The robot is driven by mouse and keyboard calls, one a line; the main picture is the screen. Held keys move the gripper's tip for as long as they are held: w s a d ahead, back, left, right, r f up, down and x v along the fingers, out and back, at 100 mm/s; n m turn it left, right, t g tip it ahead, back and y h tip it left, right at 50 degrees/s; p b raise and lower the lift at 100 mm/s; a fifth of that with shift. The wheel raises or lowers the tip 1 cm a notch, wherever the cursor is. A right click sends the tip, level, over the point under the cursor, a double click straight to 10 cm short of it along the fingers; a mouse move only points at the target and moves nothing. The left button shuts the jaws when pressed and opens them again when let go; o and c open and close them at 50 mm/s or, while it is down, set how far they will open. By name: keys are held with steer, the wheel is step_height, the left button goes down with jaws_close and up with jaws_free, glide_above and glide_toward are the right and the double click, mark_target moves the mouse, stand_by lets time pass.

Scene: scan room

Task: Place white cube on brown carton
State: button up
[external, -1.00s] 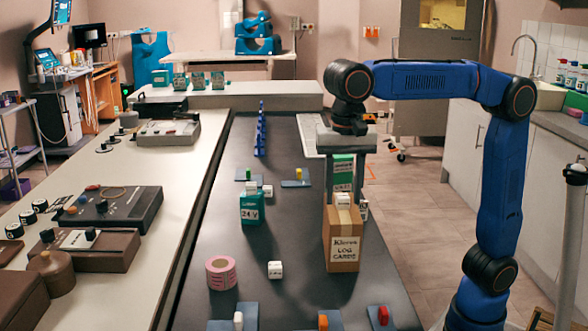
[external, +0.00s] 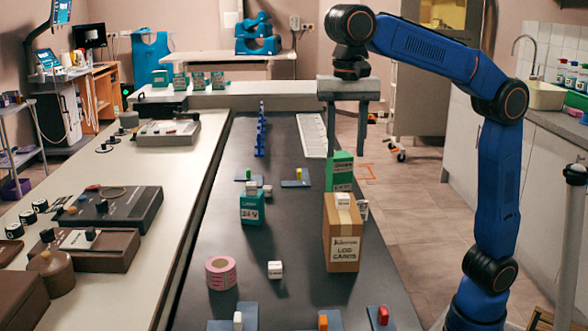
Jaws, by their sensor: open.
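The brown carton (external: 342,240) stands upright on the dark table, right of its middle, with writing on its front. A white cube (external: 343,200) rests on top of the carton. Another white cube (external: 275,270) lies on the table left of the carton, and a third small white cube (external: 267,191) sits behind the teal box. My gripper (external: 346,128) is open and empty, above and behind the carton, with its two fingers pointing down and wide apart. It touches neither the carton nor the cube on it.
A green box (external: 342,171) stands behind the carton. The teal box (external: 251,209) and a pink tape roll (external: 221,273) stand to the left. Blue pads with small coloured pieces lie along the front edge. A white tray (external: 312,135) lies at the back.

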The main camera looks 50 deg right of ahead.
steer(key=shift+r, duration=0.35)
steer(key=w+d+f+n+t+y, duration=0.15)
steer(key=w+d+f, duration=0.35)
steer(key=d, duration=0.9)
steer(key=w+d+f+n, duration=0.25)
steer(key=d+f, duration=0.35)
steer(key=d, duration=0.9)
steer(key=s+d+f+n+t, duration=0.1)
steer(key=s+d+f, duration=0.3)
steer(key=d+f, duration=0.3)
steer(key=s+d+f+n+t+h, duration=0.1)
steer(key=s+d+f+n, duration=0.1)
steer(key=s+d+f, duration=0.2)
steer(key=s+d+f+n+t, duration=0.1)
steer(key=s+d+f, duration=0.3)
steer(key=d+f, duration=0.5)
step_height(320, 180, down, 3)
steer(key=shift+d+r+n, duration=0.15)
steer(key=shift+d+n, duration=0.15)
steer(key=shift+n, duration=0.2)
